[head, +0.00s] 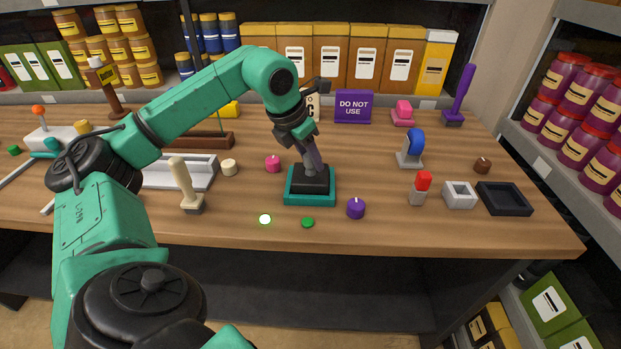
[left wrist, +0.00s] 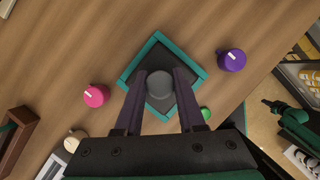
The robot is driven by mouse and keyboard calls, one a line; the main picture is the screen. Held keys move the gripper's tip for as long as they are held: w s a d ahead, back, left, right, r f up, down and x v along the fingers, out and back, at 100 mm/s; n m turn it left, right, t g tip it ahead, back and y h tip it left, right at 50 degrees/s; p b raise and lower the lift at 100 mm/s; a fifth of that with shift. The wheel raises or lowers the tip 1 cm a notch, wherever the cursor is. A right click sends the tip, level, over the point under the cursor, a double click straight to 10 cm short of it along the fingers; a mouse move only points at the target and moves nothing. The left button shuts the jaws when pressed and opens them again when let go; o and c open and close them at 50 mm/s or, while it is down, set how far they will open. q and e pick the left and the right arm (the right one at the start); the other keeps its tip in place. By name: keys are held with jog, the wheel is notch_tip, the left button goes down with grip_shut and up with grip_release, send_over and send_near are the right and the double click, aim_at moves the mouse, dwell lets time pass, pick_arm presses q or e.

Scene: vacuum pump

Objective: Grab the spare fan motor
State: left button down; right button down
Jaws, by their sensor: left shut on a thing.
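A dark block with a grey round top (left wrist: 160,84) stands in a teal-rimmed square base (head: 310,200), near the front middle of the table. I take it for the spare fan motor, though no label shows. In the left wrist view the teal rim (left wrist: 128,74) surrounds its dark square part. My left gripper (head: 316,168) comes down from above and is shut on the grey top, one purple-grey finger on each side. In the left wrist view the gripper (left wrist: 160,80) partly hides the base's near side.
A pink knob (head: 273,164), a purple knob (head: 356,208), a lit white-green button (head: 265,219) and a green button (head: 307,223) surround the base. A beige lever (head: 186,187) stands left. A red-topped switch (head: 421,189) and a black tray (head: 504,198) are right.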

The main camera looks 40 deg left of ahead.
pick_arm(q)
jog(key=shift+r, duration=0.15)
notch_tip(320, 180, up, 20)
jog(key=p, duration=0.7)
